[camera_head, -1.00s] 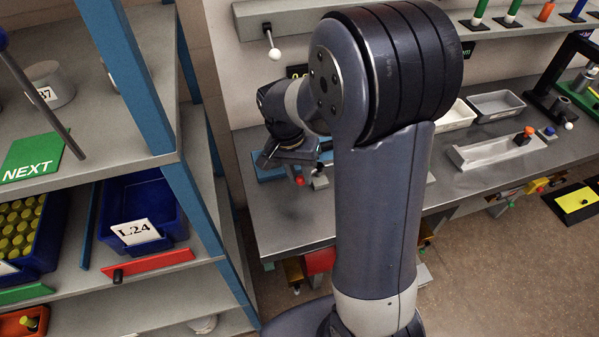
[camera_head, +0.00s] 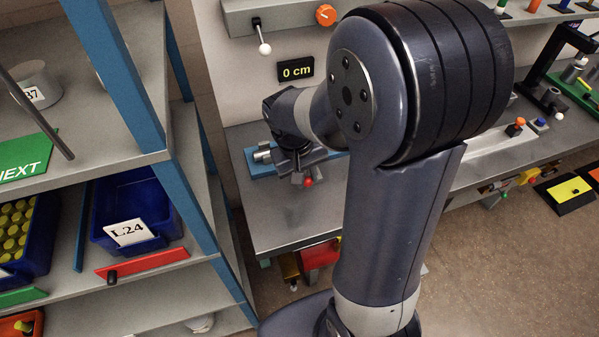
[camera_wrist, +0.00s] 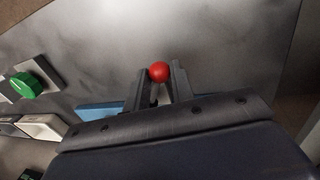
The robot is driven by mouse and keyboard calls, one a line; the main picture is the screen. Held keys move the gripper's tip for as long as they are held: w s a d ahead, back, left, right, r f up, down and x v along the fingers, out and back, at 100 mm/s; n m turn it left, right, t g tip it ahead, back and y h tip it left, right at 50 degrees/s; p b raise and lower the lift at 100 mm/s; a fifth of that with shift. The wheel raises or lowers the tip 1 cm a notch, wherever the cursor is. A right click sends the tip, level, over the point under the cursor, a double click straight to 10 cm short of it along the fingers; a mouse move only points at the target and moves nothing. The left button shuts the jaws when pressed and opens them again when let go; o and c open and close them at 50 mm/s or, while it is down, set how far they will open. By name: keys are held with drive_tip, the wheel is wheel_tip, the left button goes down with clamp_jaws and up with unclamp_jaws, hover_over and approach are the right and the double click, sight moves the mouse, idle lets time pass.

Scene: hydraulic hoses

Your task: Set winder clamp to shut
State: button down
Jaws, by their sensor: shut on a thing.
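A lever with a red ball knob (camera_head: 308,182) stands at the blue-based winder (camera_head: 262,163) on the grey bench; I take it for the winder clamp's handle. In the wrist view the red knob (camera_wrist: 159,72) sits at the fingertips of my gripper (camera_wrist: 160,85). The fingers are shut on the lever, one on each side below the ball. The winder's blue base (camera_wrist: 98,111) shows at the left of the fingers, partly covered by my gripper. My wrist hides most of the clamp, so its position cannot be read.
A wall display (camera_head: 295,71) reads 0 cm. Above it are a white-tipped lever (camera_head: 264,49) and an orange knob (camera_head: 326,15). A green knob (camera_wrist: 27,85) lies left in the wrist view. The blue-posted shelf (camera_head: 115,75) stands close on the left. The front bench top is clear.

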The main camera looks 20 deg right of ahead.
drive_tip(key=n, duration=0.1)
drive_tip(key=d+n, duration=0.1)
drive_tip(key=n, duration=0.1)
drive_tip(key=shift+s+d+t, duration=0.25)
drive_tip(key=shift+s+t, duration=0.05)
drive_tip(key=shift+s, duration=0.05)
drive_tip(key=shift+s+d+n+p, duration=0.1)
drive_tip(key=shift+d+n+p, duration=0.3)
drive_tip(key=shift+n, duration=0.7)
drive_tip(key=shift+d, duration=0.15)
drive_tip(key=c, duration=1.2)
unclamp_jaws()
drive_tip(key=shift+c, duration=0.2)
wheel_tip(320, 180, up, 11)
drive_tip(key=s+a, duration=0.1)
drive_tip(key=a, duration=0.1)
drive_tip(key=shift+f, duration=0.15)
drive_tip(key=shift+d+f, duration=0.1)
